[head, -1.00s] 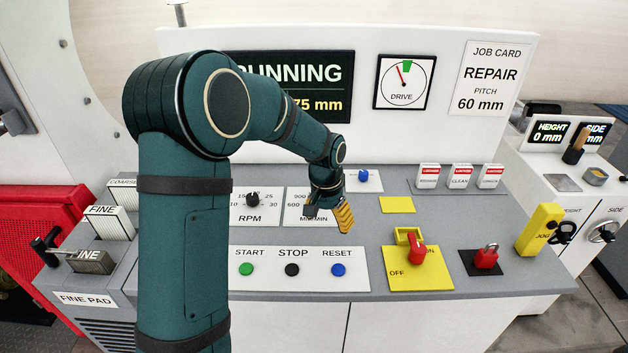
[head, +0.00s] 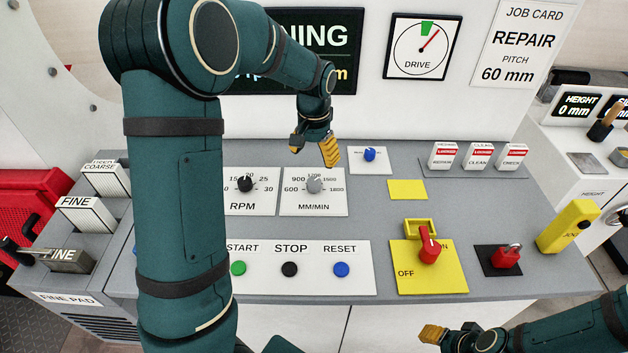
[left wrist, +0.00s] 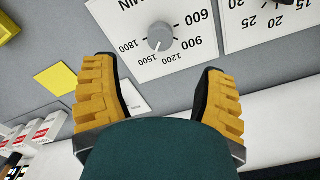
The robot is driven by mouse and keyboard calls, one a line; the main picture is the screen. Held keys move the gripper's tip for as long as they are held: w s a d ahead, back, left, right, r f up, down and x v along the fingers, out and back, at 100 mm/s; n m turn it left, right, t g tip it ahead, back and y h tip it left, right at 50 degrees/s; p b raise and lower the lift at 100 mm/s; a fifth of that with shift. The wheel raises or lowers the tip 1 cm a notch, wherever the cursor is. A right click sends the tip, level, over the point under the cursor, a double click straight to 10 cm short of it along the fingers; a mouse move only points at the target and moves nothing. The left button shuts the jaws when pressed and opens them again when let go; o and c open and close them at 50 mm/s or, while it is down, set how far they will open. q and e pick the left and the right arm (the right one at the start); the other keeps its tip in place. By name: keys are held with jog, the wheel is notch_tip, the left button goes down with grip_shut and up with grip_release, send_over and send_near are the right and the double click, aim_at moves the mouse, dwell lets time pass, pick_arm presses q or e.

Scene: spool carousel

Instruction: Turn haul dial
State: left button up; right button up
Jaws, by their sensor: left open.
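The haul dial is most likely the grey knob (head: 314,184) on the white MM/MIN plate (head: 314,208), marked 600 to 1800. It also shows in the left wrist view as a grey knob (left wrist: 160,36). My left gripper (head: 313,150) is open and empty, just behind and above the knob in the head view. In the left wrist view its two yellow fingers (left wrist: 157,80) are spread wide, with the knob beyond them and not between them. My right gripper (head: 434,335) is at the bottom right; its opening cannot be made out.
A black RPM knob (head: 245,184) is to the left and a small blue knob (head: 370,154) to the right. START, STOP and RESET buttons (head: 290,269) and a red switch (head: 428,250) are nearer. The DRIVE gauge (head: 422,48) stands behind.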

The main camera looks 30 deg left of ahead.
aim_at(314, 181)
pick_arm(q)
notch_tip(314, 181, down, 10)
jog(key=shift+r+b, duration=0.2)
jog(key=shift+b, duration=0.25)
jog(key=c, duration=1.2)
